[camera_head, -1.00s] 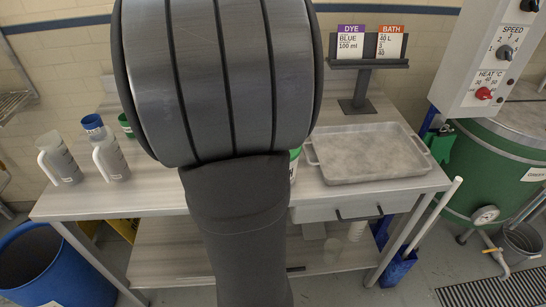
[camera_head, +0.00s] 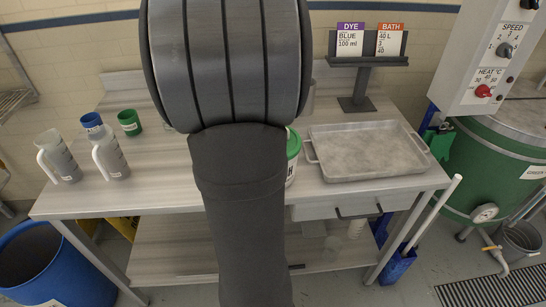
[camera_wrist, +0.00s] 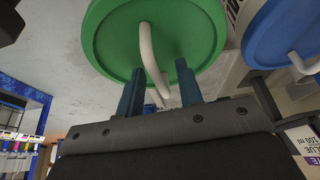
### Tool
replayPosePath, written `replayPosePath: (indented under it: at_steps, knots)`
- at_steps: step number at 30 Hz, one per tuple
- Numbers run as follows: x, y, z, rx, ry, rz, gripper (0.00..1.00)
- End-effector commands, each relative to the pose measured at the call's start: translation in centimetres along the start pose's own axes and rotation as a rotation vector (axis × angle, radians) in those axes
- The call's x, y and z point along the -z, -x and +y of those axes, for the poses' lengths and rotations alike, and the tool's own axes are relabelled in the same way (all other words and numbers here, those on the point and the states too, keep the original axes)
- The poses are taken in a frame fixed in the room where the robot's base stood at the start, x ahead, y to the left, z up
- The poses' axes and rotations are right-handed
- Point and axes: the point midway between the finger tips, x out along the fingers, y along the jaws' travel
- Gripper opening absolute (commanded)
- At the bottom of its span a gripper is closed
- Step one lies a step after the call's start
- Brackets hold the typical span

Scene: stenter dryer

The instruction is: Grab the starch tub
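A tub with a green lid (camera_head: 293,146) stands on the table left of the tray, mostly hidden by my arm; I cannot read its label. In the wrist view a green lid (camera_wrist: 108,38) with a white loop handle (camera_wrist: 150,60) is close in front of my gripper (camera_wrist: 160,82). The two fingers are apart, with the handle's end between or just beyond them; I cannot tell whether they touch. A second tub with a blue lid (camera_wrist: 278,32) and white handle is beside it. Which tub is the starch is not readable.
A grey metal tray (camera_head: 365,152) lies right of the tub, with a card stand (camera_head: 362,75) behind it. Two jugs (camera_head: 111,158) (camera_head: 58,157), a blue cup (camera_head: 92,121) and a green cup (camera_head: 130,123) are at the left. The table between cups and arm is clear.

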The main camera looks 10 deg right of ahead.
Motion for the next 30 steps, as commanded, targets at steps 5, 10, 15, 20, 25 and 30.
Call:
replayPosePath:
  at_steps: [5,10,15,20,25,30]
  knots:
    - [-0.01,0.03,0.00,0.000,0.000,0.000,0.18]
    - [-0.01,0.05,0.00,0.000,0.000,0.000,0.00]
    - [-0.01,0.05,0.00,0.000,0.000,0.000,0.00]
    - [-0.01,0.06,0.00,0.000,0.000,0.000,0.00]
    - [-0.01,0.07,0.00,0.000,0.000,0.000,0.00]
    - [-0.01,0.08,-0.01,0.000,0.000,0.000,0.00]
